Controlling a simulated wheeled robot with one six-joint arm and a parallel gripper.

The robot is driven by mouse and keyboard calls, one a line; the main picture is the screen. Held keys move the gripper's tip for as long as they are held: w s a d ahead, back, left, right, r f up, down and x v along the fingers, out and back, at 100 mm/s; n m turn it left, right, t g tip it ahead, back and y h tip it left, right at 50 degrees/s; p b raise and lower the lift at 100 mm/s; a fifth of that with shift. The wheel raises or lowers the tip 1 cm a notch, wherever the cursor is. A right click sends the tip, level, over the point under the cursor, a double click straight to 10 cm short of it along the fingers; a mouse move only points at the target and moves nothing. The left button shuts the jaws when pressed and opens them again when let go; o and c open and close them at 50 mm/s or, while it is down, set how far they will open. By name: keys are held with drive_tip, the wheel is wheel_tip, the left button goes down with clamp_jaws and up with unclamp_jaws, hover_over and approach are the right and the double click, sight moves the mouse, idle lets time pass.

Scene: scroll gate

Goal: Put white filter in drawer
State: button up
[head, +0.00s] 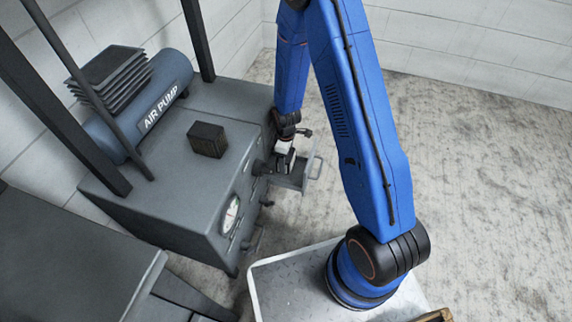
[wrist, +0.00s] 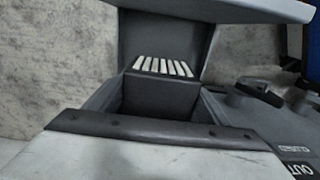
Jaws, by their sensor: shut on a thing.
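The white filter (wrist: 163,67) is a dark-sided block with a row of white slats on its top, near the middle of the wrist view. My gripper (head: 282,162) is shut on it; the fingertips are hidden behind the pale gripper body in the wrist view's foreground. The open grey drawer (head: 314,168) sticks out from the cabinet, and my gripper is over it. In the wrist view the drawer's panel (wrist: 220,11) lies beyond the filter, with walls on either side. Whether the filter touches the drawer floor is hidden.
A dark brown block (head: 207,140) sits on the cabinet top (head: 225,105), beside the blue air pump (head: 160,100). The cabinet front has a gauge (head: 230,214) and handles. A dark knob (wrist: 258,93) is close right of the drawer. Open floor (head: 480,130) lies to the right.

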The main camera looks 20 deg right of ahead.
drive_tip(key=shift+f, duration=1.8)
drive_tip(key=shift+f, duration=0.1)
drive_tip(key=o, duration=1.1)
wheel_tip(320, 180, up, 12)
drive_tip(key=shift+r, duration=0.2)
drive_tip(key=s+d+r+m+t, duration=0.1)
drive_tip(key=s+d+r+m, duration=0.15)
drive_tip(key=r, duration=0.55)
drive_tip(key=s+d+r+m, duration=0.1)
drive_tip(key=s+r, duration=0.2)
drive_tip(key=r, duration=0.6)
drive_tip(key=s+d+r+m+t, duration=0.1)
drive_tip(key=s+r+m, duration=0.15)
drive_tip(key=r, duration=0.55)
drive_tip(key=s+d+r+m+t, duration=0.1)
drive_tip(key=s+r, duration=0.3)
drive_tip(key=s, duration=0.3)
drive_tip(key=s+d+r+m+t, duration=0.1)
drive_tip(key=s+r+m, duration=0.1)
drive_tip(key=s+r, duration=0.3)
drive_tip(key=s+d+r+m, duration=0.1)
drive_tip(key=s+r, duration=0.3)
drive_tip(key=s, duration=0.5)
drive_tip(key=shift+s+d+r+m+t, duration=0.2)
drive_tip(key=shift+s+d+m+t, duration=0.2)
drive_tip(key=shift+m, duration=0.2)
